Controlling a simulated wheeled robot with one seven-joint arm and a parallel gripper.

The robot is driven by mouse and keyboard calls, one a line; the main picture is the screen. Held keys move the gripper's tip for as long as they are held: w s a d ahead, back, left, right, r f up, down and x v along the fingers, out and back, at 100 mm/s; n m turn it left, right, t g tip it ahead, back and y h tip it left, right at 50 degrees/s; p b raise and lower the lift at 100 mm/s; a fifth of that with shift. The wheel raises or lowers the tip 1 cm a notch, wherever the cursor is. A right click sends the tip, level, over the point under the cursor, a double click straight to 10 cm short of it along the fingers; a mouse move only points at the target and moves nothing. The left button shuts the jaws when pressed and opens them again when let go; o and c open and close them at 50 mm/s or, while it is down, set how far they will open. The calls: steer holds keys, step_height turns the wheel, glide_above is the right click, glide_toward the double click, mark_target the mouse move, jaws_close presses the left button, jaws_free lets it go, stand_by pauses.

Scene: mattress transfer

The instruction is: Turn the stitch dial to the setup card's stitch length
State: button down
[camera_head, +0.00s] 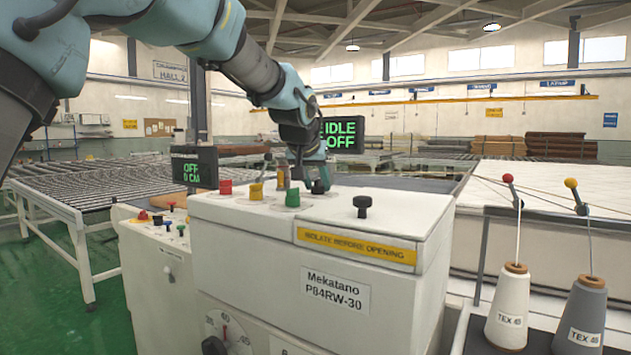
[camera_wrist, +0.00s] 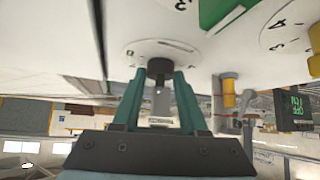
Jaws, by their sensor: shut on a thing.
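My gripper (camera_head: 318,184) is over the back of the white machine's top. In the wrist view my gripper's teal fingers (camera_wrist: 160,78) are shut on a small black dial knob (camera_wrist: 160,66). This knob stands out from a round white plate (camera_wrist: 138,50) with a dark line on it. I cannot read a stitch length or a pointer there, and cannot tell for sure that it is the stitch dial. Part of another numbered dial (camera_wrist: 285,35) shows at the wrist view's right. I cannot make out the setup card.
Red (camera_head: 225,188), yellow (camera_head: 256,191) and green (camera_head: 293,198) knobs stand near the gripper, with a black knob (camera_head: 362,204) on the lid. The front carries a dial (camera_head: 228,330). Displays read "OFF 0 CM" (camera_head: 194,168) and "IDLE OFF" (camera_head: 343,135). Thread cones (camera_head: 509,310) stand at right.

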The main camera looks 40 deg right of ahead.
steer(key=n+t+b, duration=0.1)
steer(key=n+t+y+b, duration=0.1)
steer(key=n, duration=0.1)
steer(key=shift+s+d+f+y, duration=0.1)
steer(key=shift+s+d+y, duration=0.1)
steer(key=shift+y, duration=0.1)
steer(key=shift+n+t+y+b, duration=0.55)
steer(key=shift+n+y, duration=0.45)
steer(key=shift+n, duration=0.6)
steer(key=shift+c, duration=2.2)
jaws_free()
steer(key=b+v, duration=0.1)
steer(key=v, duration=1)
